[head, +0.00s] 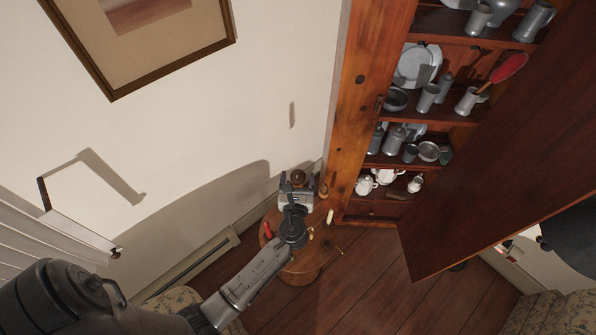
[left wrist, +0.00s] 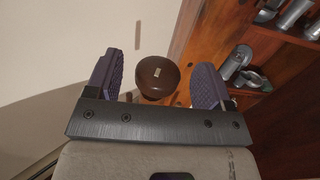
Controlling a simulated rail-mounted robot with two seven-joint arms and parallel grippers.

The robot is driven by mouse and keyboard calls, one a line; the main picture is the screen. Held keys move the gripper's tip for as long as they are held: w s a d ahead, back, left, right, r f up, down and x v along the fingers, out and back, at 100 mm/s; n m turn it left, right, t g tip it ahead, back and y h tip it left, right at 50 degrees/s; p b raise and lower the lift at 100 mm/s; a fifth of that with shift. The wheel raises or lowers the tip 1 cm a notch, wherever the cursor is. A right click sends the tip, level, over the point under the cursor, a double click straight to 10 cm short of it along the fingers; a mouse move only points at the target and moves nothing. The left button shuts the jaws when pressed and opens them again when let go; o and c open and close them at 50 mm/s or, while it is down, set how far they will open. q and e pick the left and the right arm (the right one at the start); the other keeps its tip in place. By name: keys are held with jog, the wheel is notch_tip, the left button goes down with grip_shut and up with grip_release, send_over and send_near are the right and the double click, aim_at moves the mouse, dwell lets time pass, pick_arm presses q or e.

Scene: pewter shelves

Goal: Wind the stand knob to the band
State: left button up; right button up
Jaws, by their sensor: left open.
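The stand (head: 284,199) is a small grey and pale device on a round wooden table. Its knob (head: 298,177) is dark brown and round, at the top of the stand. In the left wrist view the knob (left wrist: 158,78) has a small pale mark on its face and sits between the two purple finger pads, with a gap on each side. My left gripper (head: 295,197) is open, reaching across the table at the stand and hiding part of it. I cannot make out the band. My right gripper is not in view.
The round table (head: 300,260) also holds a red item (head: 267,229) and a pale yellow item (head: 330,216). A wooden cupboard with pewter (head: 418,66) stands at right, its door (head: 500,150) open. A framed picture (head: 145,25) hangs on the wall. Some floor (head: 365,280) is clear.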

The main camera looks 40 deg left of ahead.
pick_arm(q)
jog(key=shift+x, duration=1)
jog(key=c, duration=0.9)
jog(key=shift+m+t+h+p, duration=0.3)
